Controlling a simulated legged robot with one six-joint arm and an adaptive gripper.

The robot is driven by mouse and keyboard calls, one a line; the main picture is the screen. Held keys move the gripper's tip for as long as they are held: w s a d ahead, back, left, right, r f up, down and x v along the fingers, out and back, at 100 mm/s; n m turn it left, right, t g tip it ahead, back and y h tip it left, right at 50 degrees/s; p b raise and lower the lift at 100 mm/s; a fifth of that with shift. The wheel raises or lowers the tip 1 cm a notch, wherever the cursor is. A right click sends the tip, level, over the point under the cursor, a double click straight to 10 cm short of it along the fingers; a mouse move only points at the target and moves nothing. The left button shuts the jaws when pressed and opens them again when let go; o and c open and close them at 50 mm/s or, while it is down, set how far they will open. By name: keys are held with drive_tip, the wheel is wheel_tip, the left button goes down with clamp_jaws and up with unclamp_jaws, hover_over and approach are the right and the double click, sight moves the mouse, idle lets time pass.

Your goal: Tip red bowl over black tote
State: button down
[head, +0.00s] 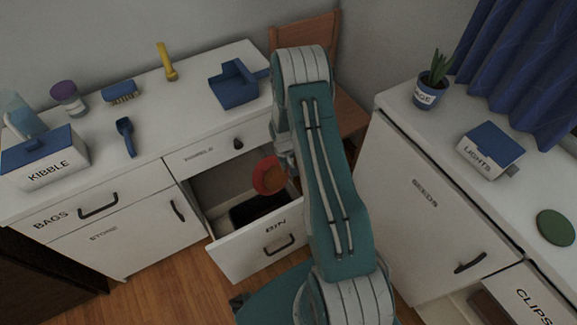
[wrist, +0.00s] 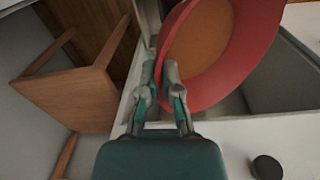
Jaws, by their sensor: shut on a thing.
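The red bowl (head: 261,174) hangs tilted over the open drawer in the head view, with orange-brown matter inside it. In the wrist view the bowl (wrist: 248,62) fills the upper middle, its brown contents still showing within. My gripper (wrist: 160,72) is shut on the bowl's rim; in the head view my gripper (head: 287,162) is partly hidden behind my arm. The black tote (head: 250,211) lies inside the open drawer, below the bowl. Part of the tote is hidden by the drawer front.
The open drawer (head: 235,247) marked BIN sticks out from the white counter. A wooden chair (head: 306,35) stands right behind my arm. On the counter are a blue dustpan (head: 236,88), a scoop (head: 125,134), a brush (head: 119,93) and a kibble box (head: 45,165).

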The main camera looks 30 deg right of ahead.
drive_tip(key=shift+s+a+r+h, duration=0.1)
drive_tip(key=shift+a+r+h, duration=0.35)
drive_tip(key=shift+h, duration=0.35)
drive_tip(key=shift+s+a+r+h, duration=0.1)
drive_tip(key=shift+a+r+h, duration=0.2)
drive_tip(key=shift+r+h, duration=0.35)
drive_tip(key=shift+w+a+r+g+h, duration=0.1)
drive_tip(key=shift+a+r+g+h, duration=0.1)
drive_tip(key=shift+a+r+h, duration=0.25)
drive_tip(key=shift+w+a+r+g+h, duration=0.1)
drive_tip(key=shift+a+g+h, duration=0.15)
drive_tip(key=shift+h, duration=0.35)
drive_tip(key=shift+w+a+r+g+h, duration=0.65)
drive_tip(key=shift+a+r+h, duration=0.8)
drive_tip(key=shift+a+h, duration=3.5)
drive_tip(key=d+f+y, duration=0.1)
drive_tip(key=d+y, duration=0.2)
drive_tip(key=s+d+f+t+y, duration=0.1)
drive_tip(key=d+y, duration=0.3)
drive_tip(key=d+f+y, duration=0.2)
drive_tip(key=d+y, duration=0.2)
drive_tip(key=shift+s+t, duration=0.3)
drive_tip(key=shift+s, duration=0.05)
drive_tip(key=d+f+t+y, duration=0.1)
drive_tip(key=d+f+y, duration=0.3)
drive_tip(key=f+y, duration=0.5)
drive_tip(key=shift+s+d+f+y, duration=0.15)
drive_tip(key=shift+s+f+y, duration=0.1)
drive_tip(key=shift+f+y, duration=0.15)
